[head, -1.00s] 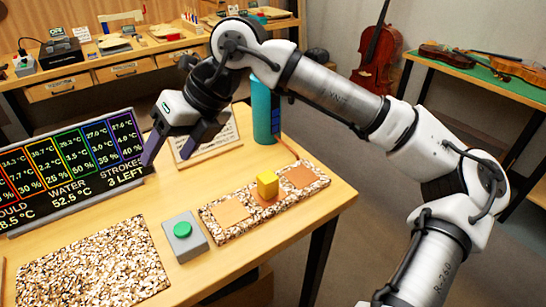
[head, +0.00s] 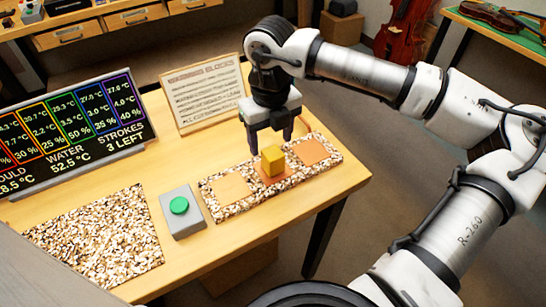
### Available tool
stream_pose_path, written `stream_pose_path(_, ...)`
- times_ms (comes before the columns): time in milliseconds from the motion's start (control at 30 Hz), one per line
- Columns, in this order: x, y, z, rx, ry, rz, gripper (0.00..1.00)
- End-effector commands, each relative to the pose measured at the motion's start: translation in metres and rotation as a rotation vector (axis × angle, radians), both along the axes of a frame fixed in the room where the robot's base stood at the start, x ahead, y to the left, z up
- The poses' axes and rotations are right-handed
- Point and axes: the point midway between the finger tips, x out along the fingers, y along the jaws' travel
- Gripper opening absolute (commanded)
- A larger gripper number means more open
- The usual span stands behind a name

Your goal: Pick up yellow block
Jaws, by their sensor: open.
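The yellow block (head: 272,158) sits on the middle orange square of a speckled strip (head: 236,209) on the wooden bench. My gripper (head: 270,139) points down, open and empty, just above the block or slightly behind it. The fingertips appear close to the block's top. I cannot tell from this one view whether the fingers are lined up on either side of it.
A grey box with a green button (head: 179,206) stands left of the strip. A speckled mat (head: 98,240) lies front left. A display panel (head: 75,134) and a framed text sign (head: 203,95) stand behind. The bench's right edge is close to the strip.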

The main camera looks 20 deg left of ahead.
Motion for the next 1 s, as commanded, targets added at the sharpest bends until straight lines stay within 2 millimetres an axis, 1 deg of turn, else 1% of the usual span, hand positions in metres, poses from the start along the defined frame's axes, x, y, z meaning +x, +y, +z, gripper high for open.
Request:
stream_pose_path(167,-0.003,0.001,-0.014,0.001,0.005,0.002,0.62)
stream_pose_path(300,-0.005,0.002,-0.036,0.002,0.005,0.002,0.62)
stream_pose_path(400,-0.004,0.001,-0.048,0.003,0.002,0.001,0.62)
stream_pose_path(500,-0.004,0.001,-0.053,0.002,0.001,0.001,0.62)
stream_pose_path(667,-0.004,0.001,-0.054,0.003,0.000,0.001,0.62)
stream_pose_path(700,-0.004,0.001,-0.054,0.003,0.000,0.001,0.60)
stream_pose_path(1000,-0.004,0.001,-0.054,0.002,0.000,0.001,0.21)
